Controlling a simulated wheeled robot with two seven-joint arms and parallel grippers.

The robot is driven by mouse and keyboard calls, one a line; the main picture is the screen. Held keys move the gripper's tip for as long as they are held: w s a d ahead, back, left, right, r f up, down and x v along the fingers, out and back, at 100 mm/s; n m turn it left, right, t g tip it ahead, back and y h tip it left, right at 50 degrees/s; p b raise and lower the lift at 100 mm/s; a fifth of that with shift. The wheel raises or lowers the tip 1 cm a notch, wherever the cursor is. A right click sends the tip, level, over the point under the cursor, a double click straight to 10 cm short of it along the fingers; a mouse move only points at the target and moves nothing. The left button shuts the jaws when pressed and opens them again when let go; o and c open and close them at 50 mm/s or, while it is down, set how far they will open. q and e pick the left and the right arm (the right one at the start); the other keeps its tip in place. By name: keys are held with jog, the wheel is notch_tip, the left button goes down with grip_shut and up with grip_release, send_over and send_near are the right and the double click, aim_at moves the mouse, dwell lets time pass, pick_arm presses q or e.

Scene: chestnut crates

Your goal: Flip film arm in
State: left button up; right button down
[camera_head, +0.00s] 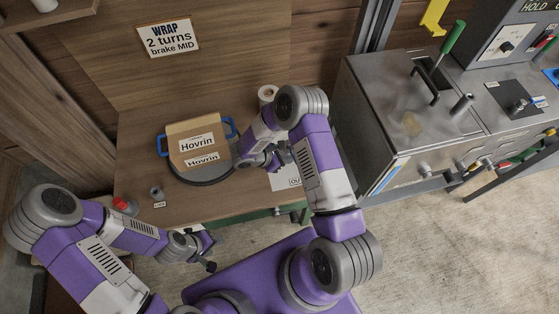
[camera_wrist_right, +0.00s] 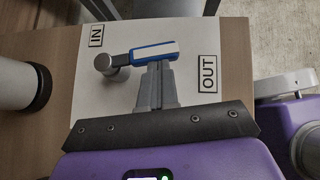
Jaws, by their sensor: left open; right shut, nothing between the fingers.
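The film arm (camera_wrist_right: 153,53) shows in the right wrist view as a blue and white lever on a grey round pivot (camera_wrist_right: 108,64). It points right from the pivot, across a white sheet (camera_wrist_right: 130,95) with an IN label (camera_wrist_right: 96,35) at upper left and an OUT label (camera_wrist_right: 209,73) at right. My right gripper (camera_wrist_right: 158,72) is shut and empty, its fingertips right at the lever's near side; I cannot tell whether they touch. In the head view my right gripper (camera_head: 278,156) hides the lever. My left gripper (camera_head: 210,254) is open, in front of the table.
A cardboard box (camera_head: 190,130) marked Hovrin stands with a blue-handled carrier on a dark round turntable (camera_head: 215,178). A white roll (camera_head: 268,92) stands behind my right arm. A red button (camera_head: 122,204) and a small knob (camera_head: 156,192) sit at the table's front left. A metal machine (camera_head: 400,120) stands right.

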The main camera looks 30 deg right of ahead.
jog(key=shift+d, duration=0.1)
dwell(0.4)
jog(key=shift+s+d+n+t, duration=0.15)
jog(key=shift+n+t, duration=0.15)
jog(key=shift+n, duration=0.1)
